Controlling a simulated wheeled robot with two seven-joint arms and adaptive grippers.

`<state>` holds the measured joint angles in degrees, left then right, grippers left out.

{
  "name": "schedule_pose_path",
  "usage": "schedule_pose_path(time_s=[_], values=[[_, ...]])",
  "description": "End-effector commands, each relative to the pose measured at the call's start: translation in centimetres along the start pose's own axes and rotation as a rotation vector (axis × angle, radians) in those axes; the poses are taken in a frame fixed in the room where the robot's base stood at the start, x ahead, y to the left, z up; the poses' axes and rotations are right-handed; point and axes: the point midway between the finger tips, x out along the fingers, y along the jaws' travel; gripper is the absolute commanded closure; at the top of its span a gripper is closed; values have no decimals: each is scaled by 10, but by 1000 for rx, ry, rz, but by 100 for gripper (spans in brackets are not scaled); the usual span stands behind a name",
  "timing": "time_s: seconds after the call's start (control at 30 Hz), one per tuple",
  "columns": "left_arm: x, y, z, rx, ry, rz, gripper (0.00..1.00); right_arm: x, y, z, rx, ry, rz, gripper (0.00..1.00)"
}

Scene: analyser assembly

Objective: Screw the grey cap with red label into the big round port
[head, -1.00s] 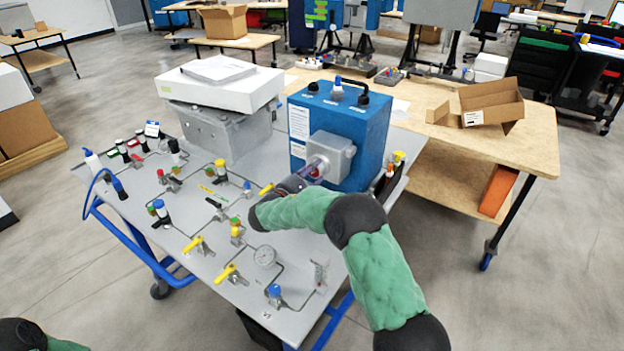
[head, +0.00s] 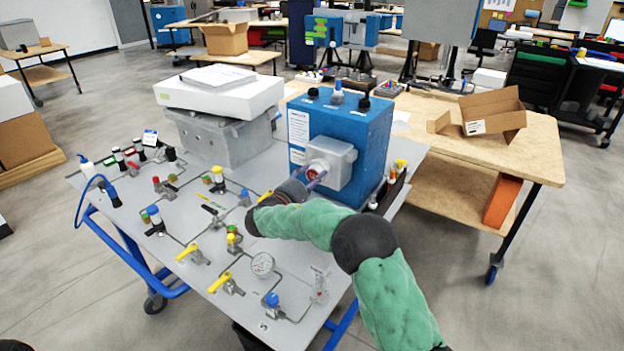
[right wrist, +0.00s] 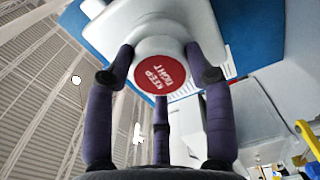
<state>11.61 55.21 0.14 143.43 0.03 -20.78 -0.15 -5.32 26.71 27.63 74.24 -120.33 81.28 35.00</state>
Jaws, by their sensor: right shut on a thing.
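The grey cap with its round red label (right wrist: 160,73), reading "KEEP TIGHT", faces the camera in the right wrist view. It sits at the front of the pale grey port housing on the blue box; the housing (head: 341,159) shows in the head view. My right gripper (right wrist: 162,75) has its purple fingers closed around the cap's sides. In the head view this gripper (head: 316,177) is at the housing's front, with a bit of red showing between the fingers. The port opening is hidden behind the cap, and I cannot tell how deep the cap sits. My left gripper is out of view.
The blue box (head: 368,124) stands on the grey cart top (head: 205,275), among yellow-handled valves, thin pipes and a gauge (head: 262,264). A grey case with a white box (head: 222,98) stands to its left. A wooden table (head: 540,158) with an open carton (head: 492,110) is behind right.

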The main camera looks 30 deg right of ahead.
Motion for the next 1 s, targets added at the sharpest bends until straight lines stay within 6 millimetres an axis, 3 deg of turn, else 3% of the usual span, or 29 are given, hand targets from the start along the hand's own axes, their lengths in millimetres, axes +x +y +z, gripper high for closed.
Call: schedule_pose_path(time_s=[0.8,1.0], values=[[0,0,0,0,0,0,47,0,-1,0,928,0,-1,83],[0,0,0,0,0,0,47,0,-1,0,1040,-1,-1,83]])
